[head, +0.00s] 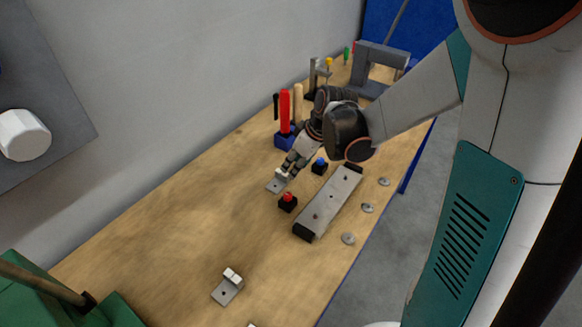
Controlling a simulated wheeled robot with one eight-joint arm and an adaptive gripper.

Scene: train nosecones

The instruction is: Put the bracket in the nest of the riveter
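A small grey metal bracket (273,187) with a flat plate and a lighter upright block lies on the wooden bench, directly at my gripper (284,172). The fingertips point down at the bracket's upright block and seem to touch it; whether they are closed on it is too small to tell. A similar bracket (226,291) lies alone at the front of the bench. The riveter is not clearly identifiable; a grey arch-shaped frame (360,66) at the far end may be it. No nest can be made out.
A red button box (287,203), a blue button box (320,167) and a long metal plate with black ends (331,199) are close right of my gripper. Several discs (367,208) line the right edge. A blue tool holder (284,141) stands behind.

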